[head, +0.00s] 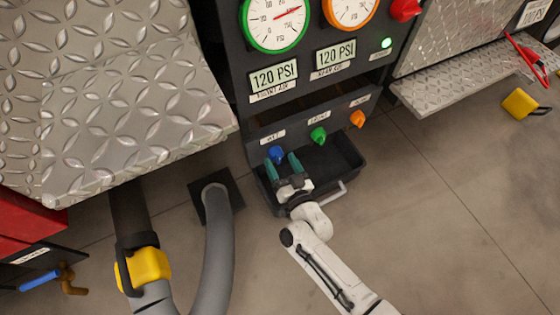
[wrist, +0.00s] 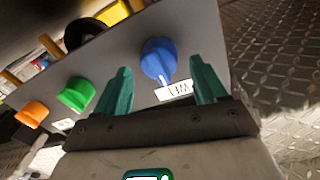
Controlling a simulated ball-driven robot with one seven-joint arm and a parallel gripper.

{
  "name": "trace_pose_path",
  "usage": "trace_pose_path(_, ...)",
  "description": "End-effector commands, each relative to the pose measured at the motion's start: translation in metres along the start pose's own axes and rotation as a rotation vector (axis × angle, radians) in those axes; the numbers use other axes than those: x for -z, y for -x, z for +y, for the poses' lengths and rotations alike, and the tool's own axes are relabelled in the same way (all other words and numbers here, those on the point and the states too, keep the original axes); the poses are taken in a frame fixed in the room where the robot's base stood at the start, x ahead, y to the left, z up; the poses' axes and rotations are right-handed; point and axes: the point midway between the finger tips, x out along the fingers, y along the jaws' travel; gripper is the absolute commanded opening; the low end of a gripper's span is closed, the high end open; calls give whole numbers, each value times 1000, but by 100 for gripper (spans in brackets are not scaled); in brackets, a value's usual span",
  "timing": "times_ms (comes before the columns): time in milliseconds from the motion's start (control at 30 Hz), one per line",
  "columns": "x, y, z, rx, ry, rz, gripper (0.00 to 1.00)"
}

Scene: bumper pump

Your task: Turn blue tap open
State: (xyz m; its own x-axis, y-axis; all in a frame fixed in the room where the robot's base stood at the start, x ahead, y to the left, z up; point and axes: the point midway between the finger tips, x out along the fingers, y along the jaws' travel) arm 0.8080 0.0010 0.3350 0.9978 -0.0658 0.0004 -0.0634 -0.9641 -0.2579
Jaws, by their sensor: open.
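The blue tap (head: 276,154) is a round knob on the dark panel, leftmost of three coloured knobs. In the wrist view the blue tap (wrist: 158,58) has a pale pointer line aimed down at a white label. My gripper (head: 283,166) is open in front of it, with teal fingers. In the wrist view my gripper (wrist: 160,75) has one finger to each side of the knob. The fingers look apart from it; how far the tips reach past it I cannot tell.
A green knob (head: 318,135) and an orange knob (head: 358,118) sit to the right. A black tray (head: 347,150) stands below the panel. A grey hose (head: 214,245) rises at left. A blue-handled brass valve (head: 42,281) is at lower left.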

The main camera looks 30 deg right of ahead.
Motion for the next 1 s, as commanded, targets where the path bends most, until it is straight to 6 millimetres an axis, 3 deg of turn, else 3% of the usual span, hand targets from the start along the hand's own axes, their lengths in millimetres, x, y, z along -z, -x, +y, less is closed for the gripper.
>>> trace_pose_path(167,0,-13,0,0,1,0,71)
trace_pose_path(467,0,-15,0,0,0,-1,71)
trace_pose_path(1000,0,-14,0,0,0,-1,20)
